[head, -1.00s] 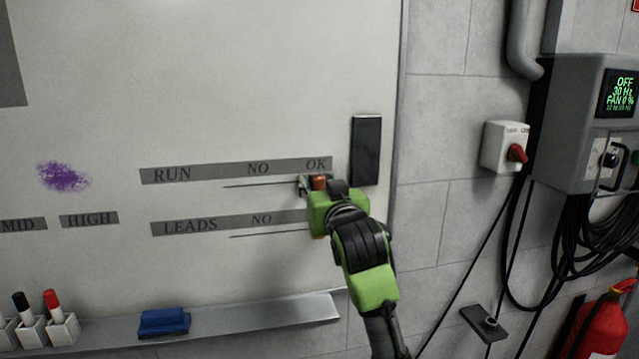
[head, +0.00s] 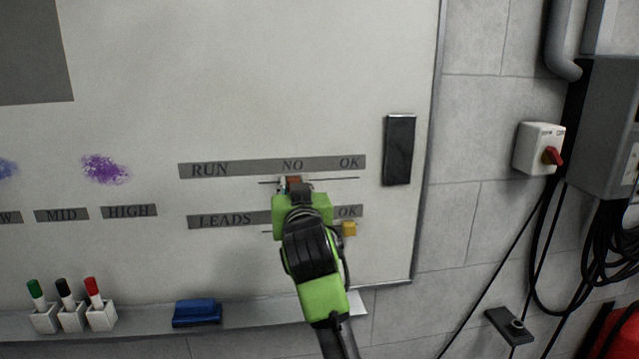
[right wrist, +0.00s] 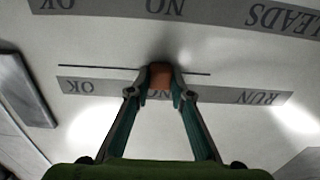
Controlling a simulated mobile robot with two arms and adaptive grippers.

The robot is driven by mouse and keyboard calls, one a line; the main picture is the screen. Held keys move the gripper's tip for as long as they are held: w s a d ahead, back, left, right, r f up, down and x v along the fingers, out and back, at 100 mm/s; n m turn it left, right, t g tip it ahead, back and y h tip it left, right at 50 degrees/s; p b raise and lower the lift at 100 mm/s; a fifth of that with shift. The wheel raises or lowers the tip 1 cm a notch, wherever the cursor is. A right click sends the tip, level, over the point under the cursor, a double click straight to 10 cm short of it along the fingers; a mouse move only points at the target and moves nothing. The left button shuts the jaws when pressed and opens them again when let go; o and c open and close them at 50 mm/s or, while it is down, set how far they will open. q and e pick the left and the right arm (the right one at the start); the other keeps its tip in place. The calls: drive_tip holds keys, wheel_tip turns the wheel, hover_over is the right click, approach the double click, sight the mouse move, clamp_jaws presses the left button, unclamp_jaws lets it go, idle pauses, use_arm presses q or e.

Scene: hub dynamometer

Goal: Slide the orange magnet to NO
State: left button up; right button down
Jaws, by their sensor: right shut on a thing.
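The orange magnet (head: 294,183) sits on the thin line under the RUN strip (head: 232,169), just below the word NO. My right gripper (head: 292,188) is shut on it, and the green gripper body hides part of the magnet in the head view. In the right wrist view, the two fingers hold the orange magnet (right wrist: 161,77) from both sides, against the board at the line. The magnet partly covers the word NO there. The OK end of the line is empty. My left gripper is not in view.
A yellow magnet (head: 349,229) sits under OK on the LEADS strip (head: 222,220). A black bar (head: 399,150) is at the board's right. The tray below holds a blue eraser (head: 197,313) and several marker holders (head: 72,316).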

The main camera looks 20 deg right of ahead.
drive_tip(key=shift+a, duration=0.15)
drive_tip(key=c, duration=1.8)
unclamp_jaws()
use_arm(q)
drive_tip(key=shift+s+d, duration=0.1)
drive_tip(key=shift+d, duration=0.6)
use_arm(e)
drive_tip(key=v, duration=1.2)
drive_tip(key=shift+w+a, duration=0.1)
drive_tip(key=shift+f, duration=0.15)
